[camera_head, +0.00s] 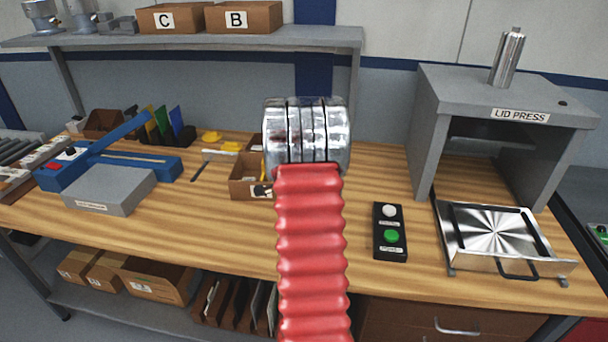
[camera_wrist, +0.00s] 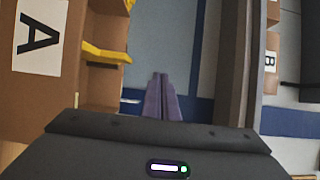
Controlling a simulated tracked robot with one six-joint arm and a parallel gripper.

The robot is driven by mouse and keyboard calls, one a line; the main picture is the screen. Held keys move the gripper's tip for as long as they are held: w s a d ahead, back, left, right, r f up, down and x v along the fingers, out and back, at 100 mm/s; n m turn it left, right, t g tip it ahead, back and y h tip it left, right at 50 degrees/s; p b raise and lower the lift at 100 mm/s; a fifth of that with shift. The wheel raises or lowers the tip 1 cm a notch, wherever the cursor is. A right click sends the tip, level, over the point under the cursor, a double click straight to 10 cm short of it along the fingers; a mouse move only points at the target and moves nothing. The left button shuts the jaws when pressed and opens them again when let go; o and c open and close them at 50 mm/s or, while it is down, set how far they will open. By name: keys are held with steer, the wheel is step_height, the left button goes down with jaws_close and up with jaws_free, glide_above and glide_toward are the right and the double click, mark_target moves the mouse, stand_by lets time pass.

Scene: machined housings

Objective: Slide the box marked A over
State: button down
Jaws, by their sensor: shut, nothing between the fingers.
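The cardboard box marked A (camera_wrist: 28,45) fills the left side of the wrist view, with its white label turned sideways. In the head view a cardboard box (camera_head: 243,189) with a partly hidden label stands on the bench, largely behind my arm; it seems to be the same box. My gripper (camera_wrist: 162,80) shows in the wrist view with its two fingers together and nothing between them. The fingers are apart from the box, to the right of it in that view. In the head view my arm hides the gripper.
Boxes C (camera_head: 172,18) and B (camera_head: 238,18) stand on the raised grey shelf (camera_head: 330,37). A black button box (camera_head: 390,250) and the lid press (camera_head: 440,110) are on the right. A blue lever tool (camera_head: 165,168) is on the left. The front middle bench is clear.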

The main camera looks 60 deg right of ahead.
steer(key=s+d, duration=0.7)
steer(key=s, duration=0.1)
steer(key=f, duration=1)
steer(key=shift+s+f, duration=0.1)
steer(key=shift+s, duration=0.2)
steer(key=shift+w+a, duration=0.4)
steer(key=shift+w+a, duration=0.6)
steer(key=shift+w, duration=0.15)
